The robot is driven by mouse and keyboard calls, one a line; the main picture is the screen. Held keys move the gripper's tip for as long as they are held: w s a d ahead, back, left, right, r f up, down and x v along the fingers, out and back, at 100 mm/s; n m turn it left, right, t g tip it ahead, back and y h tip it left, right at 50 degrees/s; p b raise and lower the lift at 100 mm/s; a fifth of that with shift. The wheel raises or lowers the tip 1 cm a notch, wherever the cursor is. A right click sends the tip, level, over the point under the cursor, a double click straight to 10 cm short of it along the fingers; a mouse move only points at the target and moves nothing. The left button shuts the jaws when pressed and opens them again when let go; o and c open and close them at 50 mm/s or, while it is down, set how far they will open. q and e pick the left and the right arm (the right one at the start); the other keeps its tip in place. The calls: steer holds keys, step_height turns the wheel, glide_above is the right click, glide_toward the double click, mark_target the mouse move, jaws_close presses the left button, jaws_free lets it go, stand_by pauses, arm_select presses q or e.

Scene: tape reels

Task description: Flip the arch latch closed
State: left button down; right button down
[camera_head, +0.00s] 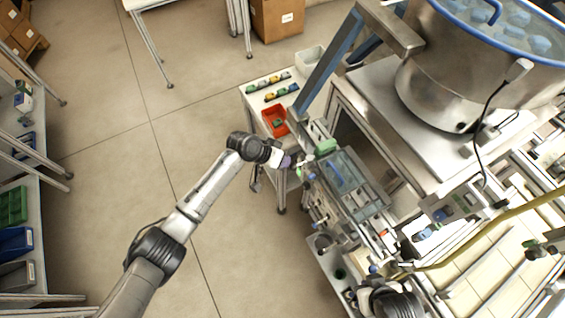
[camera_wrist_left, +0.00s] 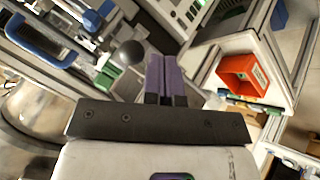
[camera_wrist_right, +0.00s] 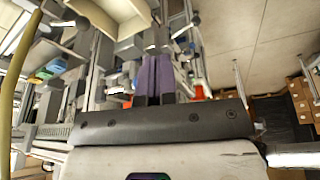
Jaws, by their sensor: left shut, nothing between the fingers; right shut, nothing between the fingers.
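The machine (camera_head: 350,185) with a clear lid and blue handle stands right of centre in the head view. A green block (camera_head: 325,147) sits at its upper end and also shows in the left wrist view (camera_wrist_left: 106,76). A dark grey ball knob (camera_wrist_left: 131,52) is near that block, just left of my left fingertips; I cannot tell whether they touch. I cannot clearly make out the arch latch. My left gripper (camera_head: 287,161) is shut and empty at the machine's left side; its purple fingers show in the left wrist view (camera_wrist_left: 163,75). My right gripper (camera_wrist_right: 154,75) is shut and empty among metal fittings.
A large steel pot (camera_head: 450,75) stands on a bench at the upper right. A red bin (camera_head: 273,121) sits on a small table beyond the machine. A yellow hose (camera_head: 470,240) runs across the lower right. The floor (camera_head: 120,160) on the left is clear.

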arm_select(q)
steer(key=shift+w, duration=0.2)
arm_select(e)
steer(key=shift+f, duration=0.25)
arm_select(q)
steer(key=a+r+b, duration=0.2)
steer(key=a+r, duration=0.5)
steer(key=a, duration=0.2)
steer(key=shift+w+a, duration=0.25)
steer(key=shift+a, duration=0.1)
arm_select(e)
steer(key=shift+x, duration=1.15)
steer(key=shift+a, duration=0.2)
